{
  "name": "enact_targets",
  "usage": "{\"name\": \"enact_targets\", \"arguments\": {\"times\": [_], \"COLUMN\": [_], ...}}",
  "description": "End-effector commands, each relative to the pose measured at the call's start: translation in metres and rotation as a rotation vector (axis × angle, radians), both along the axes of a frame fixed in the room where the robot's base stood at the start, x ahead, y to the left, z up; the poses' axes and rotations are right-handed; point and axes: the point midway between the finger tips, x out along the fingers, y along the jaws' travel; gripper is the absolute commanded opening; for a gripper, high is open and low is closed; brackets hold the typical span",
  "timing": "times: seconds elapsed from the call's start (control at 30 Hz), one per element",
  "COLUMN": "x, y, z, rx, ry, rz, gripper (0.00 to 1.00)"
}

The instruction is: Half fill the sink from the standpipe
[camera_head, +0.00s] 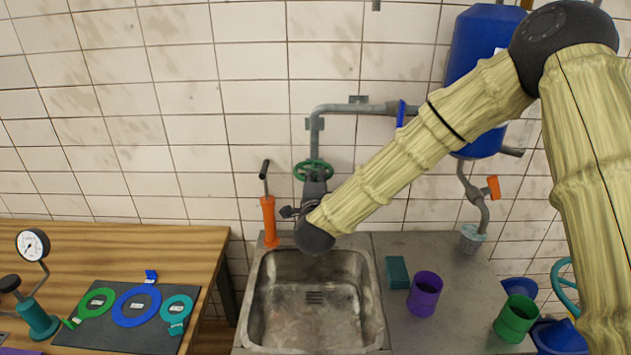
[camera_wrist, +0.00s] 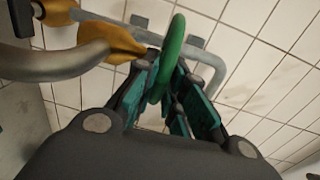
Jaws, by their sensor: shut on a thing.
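The green handwheel (camera_head: 313,170) sits on the grey standpipe (camera_head: 317,133) on the tiled wall above the sink. My gripper (camera_head: 314,184) reaches it from below, partly hidden by my arm. In the wrist view the wheel's green rim (camera_wrist: 172,58) passes between the teal-padded fingers of my gripper (camera_wrist: 168,88), which are shut on it. The steel sink (camera_head: 252,305) stands below, with its drain grate showing and no water that I can make out. The spout is not clear in the head view, where my arm covers that area.
An orange pump-like body (camera_head: 268,218) with a black lever stands behind the sink's left corner. A teal block (camera_head: 397,272), purple cup (camera_head: 424,294) and green cup (camera_head: 516,318) are right of the sink. A blue tank (camera_head: 480,55) hangs above. A wooden bench (camera_head: 150,245) is left.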

Motion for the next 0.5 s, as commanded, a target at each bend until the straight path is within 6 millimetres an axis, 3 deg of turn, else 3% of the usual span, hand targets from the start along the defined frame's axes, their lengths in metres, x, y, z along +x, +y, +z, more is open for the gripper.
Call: {"name": "enact_targets", "arguments": {"times": [0.5], "x": [0.004], "y": [-0.013], "z": [-0.004], "rx": [0.003], "ry": [-0.003], "rz": [0.229], "gripper": [0.00]}}
